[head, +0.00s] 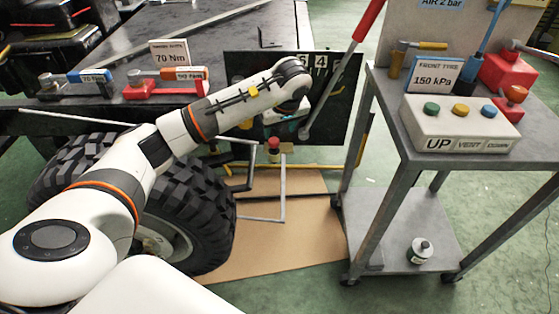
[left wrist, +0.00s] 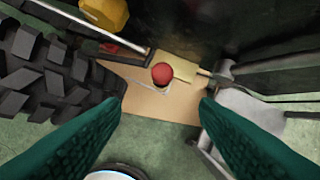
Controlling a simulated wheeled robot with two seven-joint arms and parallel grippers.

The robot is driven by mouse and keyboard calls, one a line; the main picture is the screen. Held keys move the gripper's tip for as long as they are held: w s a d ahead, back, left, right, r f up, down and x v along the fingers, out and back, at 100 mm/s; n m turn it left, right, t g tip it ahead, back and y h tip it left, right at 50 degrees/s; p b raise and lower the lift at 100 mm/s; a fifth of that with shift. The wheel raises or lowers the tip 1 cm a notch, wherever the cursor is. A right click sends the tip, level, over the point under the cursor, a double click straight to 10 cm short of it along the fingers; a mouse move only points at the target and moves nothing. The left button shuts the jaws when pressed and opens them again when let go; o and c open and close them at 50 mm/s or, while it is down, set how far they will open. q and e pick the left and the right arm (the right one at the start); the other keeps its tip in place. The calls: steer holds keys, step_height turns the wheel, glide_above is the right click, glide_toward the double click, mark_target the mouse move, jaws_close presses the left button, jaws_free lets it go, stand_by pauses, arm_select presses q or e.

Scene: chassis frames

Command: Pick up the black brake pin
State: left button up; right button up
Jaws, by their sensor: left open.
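I cannot make out a black brake pin for certain in either view. A red round knob (left wrist: 162,73) shows in the left wrist view, ahead of my left gripper and near the middle between its fingers. A red-topped piece low beside the tyre in the head view (head: 273,143) looks like the same knob; what it is fixed to is unclear. My left gripper (left wrist: 160,106) is open, with two green fingers wide apart and nothing between them. In the head view it is mostly hidden behind my arm. My right gripper is in neither view.
A large black tyre (head: 190,215) lies left of the knob and shows in both views. A grey metal cart (head: 388,125) with a button box (head: 460,125) stands at the right. A red-handled lever (head: 368,20) slants beside the dark panel. Brown board (head: 290,240) covers the floor below.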

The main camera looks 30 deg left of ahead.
mark_target(275, 141)
arm_select(q)
steer(key=x, duration=0.4)
steer(key=b+x, duration=0.1)
steer(key=x, duration=0.1)
steer(key=shift+w+a+r, duration=0.1)
steer(key=shift+w+a, duration=0.05)
steer(key=shift+a, duration=0.15)
steer(key=x, duration=0.1)
steer(key=b+x, duration=0.1)
steer(key=x, duration=0.3)
steer(key=shift+w, duration=0.4)
steer(key=shift+a+f, duration=0.15)
steer(key=shift+f, duration=0.2)
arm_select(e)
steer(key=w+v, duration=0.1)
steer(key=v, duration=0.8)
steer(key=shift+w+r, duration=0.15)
arm_select(q)
steer(key=shift+c, duration=0.5)
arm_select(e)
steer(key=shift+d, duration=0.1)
arm_select(q)
steer(key=c, duration=0.9)
steer(key=shift+r, duration=0.1)
steer(key=shift+c, duration=0.8)
